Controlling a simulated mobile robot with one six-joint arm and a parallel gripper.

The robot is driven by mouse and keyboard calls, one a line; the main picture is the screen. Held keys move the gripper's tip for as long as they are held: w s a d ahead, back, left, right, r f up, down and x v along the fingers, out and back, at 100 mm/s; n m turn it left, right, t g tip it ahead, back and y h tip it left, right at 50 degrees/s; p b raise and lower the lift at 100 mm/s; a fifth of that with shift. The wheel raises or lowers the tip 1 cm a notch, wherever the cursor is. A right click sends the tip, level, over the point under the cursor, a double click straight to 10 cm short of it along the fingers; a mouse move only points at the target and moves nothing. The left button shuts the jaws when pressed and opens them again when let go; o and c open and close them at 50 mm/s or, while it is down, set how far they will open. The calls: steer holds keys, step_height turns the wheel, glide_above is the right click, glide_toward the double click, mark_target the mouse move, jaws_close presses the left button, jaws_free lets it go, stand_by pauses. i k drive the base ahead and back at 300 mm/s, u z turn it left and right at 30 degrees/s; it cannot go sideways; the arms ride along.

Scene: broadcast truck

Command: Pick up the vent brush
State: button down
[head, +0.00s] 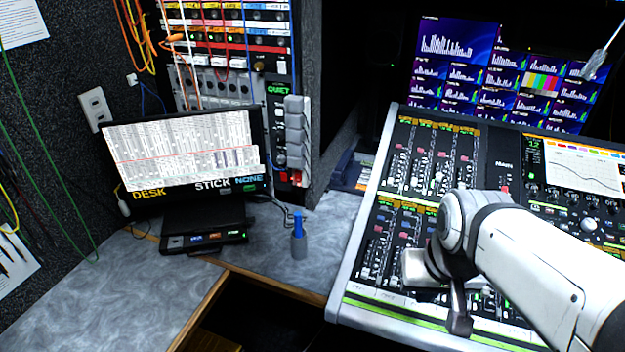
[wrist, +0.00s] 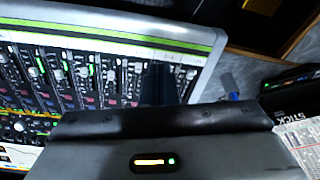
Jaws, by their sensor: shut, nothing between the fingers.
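What looks like the vent brush (head: 299,243), a small upright piece with a grey lower part and a blue top, stands on the grey desk left of the mixing console. It also shows in the wrist view (wrist: 230,86), small and near the console's edge, right of my fingers. My gripper (head: 459,322) is over the console's faders, well to the right of the brush and apart from it. In the wrist view my dark fingers (wrist: 156,82) are together and empty.
The mixing console (head: 347,270) fills the right, with its raised side edge between my gripper and the brush. A monitor (head: 180,152) and a small box (head: 204,241) stand left of the brush. A wood-edged opening (head: 262,284) lies in front. A cable runs behind the brush.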

mark_target(298, 219)
steer(key=z, duration=1.45)
steer(key=k, duration=1.15)
steer(key=u, duration=1.45)
steer(key=i, duration=1)
steer(key=u, duration=0.05)
